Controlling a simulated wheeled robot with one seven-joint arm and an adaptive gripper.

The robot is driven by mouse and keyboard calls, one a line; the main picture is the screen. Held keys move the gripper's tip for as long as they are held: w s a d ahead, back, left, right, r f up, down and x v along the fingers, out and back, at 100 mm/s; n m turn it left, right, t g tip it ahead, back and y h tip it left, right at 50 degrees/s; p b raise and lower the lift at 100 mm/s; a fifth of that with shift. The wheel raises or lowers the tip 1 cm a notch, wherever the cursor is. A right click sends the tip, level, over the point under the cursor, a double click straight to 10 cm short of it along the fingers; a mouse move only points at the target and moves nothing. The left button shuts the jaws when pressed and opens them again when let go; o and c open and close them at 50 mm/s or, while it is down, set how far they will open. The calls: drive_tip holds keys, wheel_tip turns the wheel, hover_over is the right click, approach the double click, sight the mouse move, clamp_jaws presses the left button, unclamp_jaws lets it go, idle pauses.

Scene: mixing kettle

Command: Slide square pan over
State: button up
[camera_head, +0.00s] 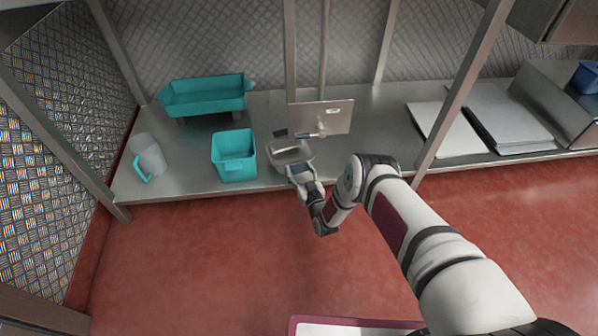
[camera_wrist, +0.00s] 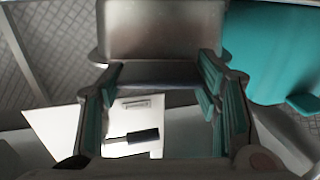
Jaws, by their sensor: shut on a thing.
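The square pan (camera_head: 289,150) is a grey metal vessel near the front edge of the metal counter, right of the teal bucket. My gripper (camera_head: 298,170) is at its front side, reaching in from the front right. In the wrist view the pan (camera_wrist: 162,35) fills the top middle. My gripper's green-padded fingers (camera_wrist: 162,88) lie on both sides of its near edge, spaced apart and shut on it. The exact contact is partly hidden. I cannot tell whether the pan rests on the counter.
A teal bucket (camera_head: 234,158) stands close left of the pan; a jug (camera_head: 148,157) and teal tub (camera_head: 205,97) are farther left. A pale board (camera_head: 330,117) and dark-handled utensil (camera_head: 307,136) lie behind. Flat sheets (camera_head: 507,117) lie right, past a post (camera_head: 455,100).

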drive_tip(key=shift+a, duration=0.2)
drive_tip(key=o, duration=1.5)
drive_tip(key=shift+s, duration=0.1)
drive_tip(key=v, duration=1.2)
